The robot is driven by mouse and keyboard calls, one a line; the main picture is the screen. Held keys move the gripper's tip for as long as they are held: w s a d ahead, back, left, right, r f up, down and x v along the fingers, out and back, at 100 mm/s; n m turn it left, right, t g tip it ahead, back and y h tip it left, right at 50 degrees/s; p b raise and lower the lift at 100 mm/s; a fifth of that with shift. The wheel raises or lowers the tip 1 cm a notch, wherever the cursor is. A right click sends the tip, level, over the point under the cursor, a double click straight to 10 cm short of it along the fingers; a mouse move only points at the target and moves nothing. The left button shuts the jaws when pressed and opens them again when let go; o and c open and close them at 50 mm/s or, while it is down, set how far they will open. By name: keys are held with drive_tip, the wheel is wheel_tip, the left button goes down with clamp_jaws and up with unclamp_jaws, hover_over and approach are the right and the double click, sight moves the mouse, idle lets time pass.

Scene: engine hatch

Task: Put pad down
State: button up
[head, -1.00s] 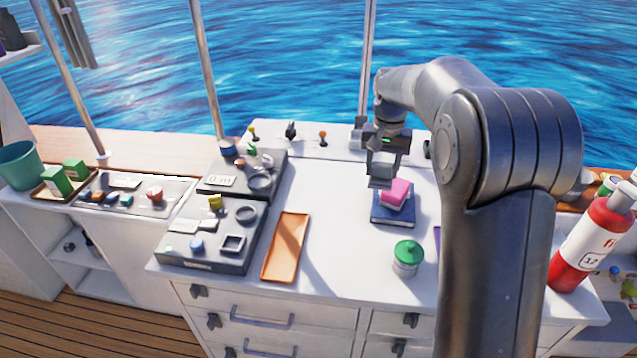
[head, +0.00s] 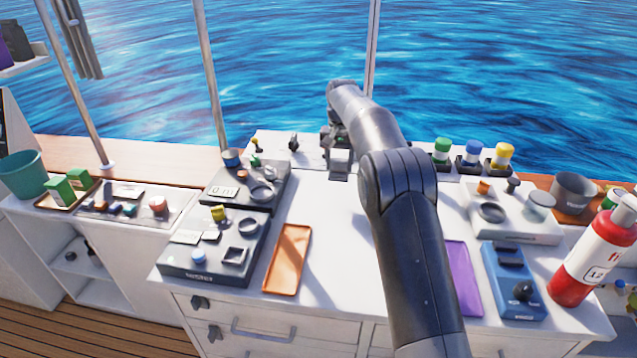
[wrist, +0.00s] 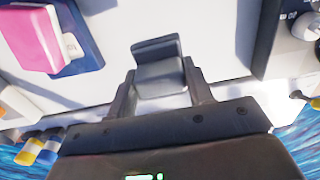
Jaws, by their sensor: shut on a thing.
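My gripper (head: 338,150) is over the back part of the white counter, shut on a grey, L-shaped block (head: 339,166), which seems to be the pad. In the wrist view, my gripper's two fingers (wrist: 160,88) stand on either side of this grey block (wrist: 158,70). The block appears close to the white counter top; I cannot tell whether it touches. A pink block (wrist: 38,32) on a dark blue book-like slab (wrist: 88,48) shows apart from my gripper in the wrist view. In the head view my arm hides both.
An orange tray (head: 288,260) and dark panels (head: 215,246) lie left of my arm. A purple mat (head: 462,278), a blue device (head: 514,282) and a red extinguisher (head: 590,250) are at the right. Several capped bottles (head: 470,155) stand at the back right. The counter between tray and arm is clear.

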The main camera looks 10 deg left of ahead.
drive_tip(key=a+f, duration=0.1)
drive_tip(key=a, duration=0.1)
drive_tip(key=w+a+f, duration=0.1)
drive_tip(key=a, duration=0.1)
drive_tip(key=a+f, duration=0.1)
drive_tip(key=a, duration=0.1)
drive_tip(key=shift+w+a+f, duration=0.15)
drive_tip(key=shift+f, duration=2.25)
drive_tip(key=shift+f, duration=0.2)
drive_tip(key=o, duration=1)
drive_tip(key=shift+r, duration=6.2)
